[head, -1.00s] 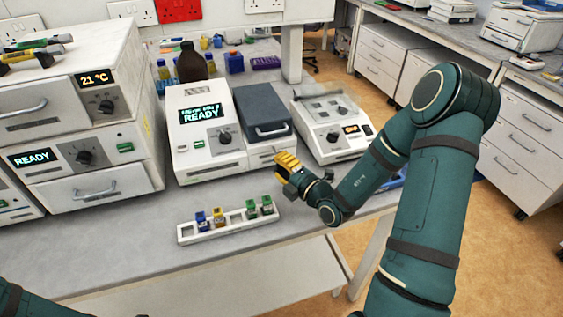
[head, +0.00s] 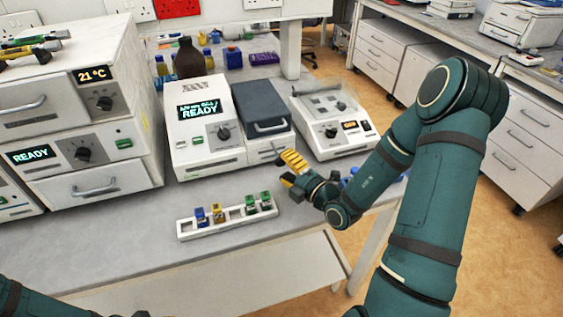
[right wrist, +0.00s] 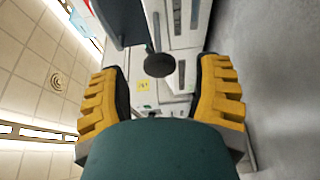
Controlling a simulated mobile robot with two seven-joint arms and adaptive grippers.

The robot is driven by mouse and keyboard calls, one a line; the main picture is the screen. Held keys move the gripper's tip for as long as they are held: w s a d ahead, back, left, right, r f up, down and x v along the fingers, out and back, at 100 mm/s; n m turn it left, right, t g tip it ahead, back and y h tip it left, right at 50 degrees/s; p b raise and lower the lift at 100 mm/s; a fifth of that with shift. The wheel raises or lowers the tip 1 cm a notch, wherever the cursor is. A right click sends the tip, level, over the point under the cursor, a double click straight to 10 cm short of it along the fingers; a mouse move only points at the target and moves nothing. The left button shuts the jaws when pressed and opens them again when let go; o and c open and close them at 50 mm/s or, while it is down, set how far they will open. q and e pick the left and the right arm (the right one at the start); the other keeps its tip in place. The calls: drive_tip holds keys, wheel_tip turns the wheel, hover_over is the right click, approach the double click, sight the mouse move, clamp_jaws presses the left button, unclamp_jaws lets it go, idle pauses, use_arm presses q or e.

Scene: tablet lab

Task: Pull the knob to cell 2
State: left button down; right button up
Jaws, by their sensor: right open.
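The middle instrument (head: 207,130) has a READY display, a dial and a dark lid. A short rod with a dark round knob (head: 279,159) sticks out of its front right part, beside my right gripper (head: 290,168). In the right wrist view the round black knob (right wrist: 158,65) lies between the two yellow fingers of my right gripper (right wrist: 160,78), with clear gaps on both sides. That gripper is open and holds nothing. Cell 2 itself cannot be made out.
A white rack (head: 186,231) with several coloured-capped cells stands on the bench in front of the instrument. A second instrument (head: 333,122) stands to the right, stacked units (head: 85,120) to the left. Bare bench lies left of the rack.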

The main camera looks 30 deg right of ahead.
drive_tip(key=s, duration=0.5)
drive_tip(key=shift+d, duration=0.4)
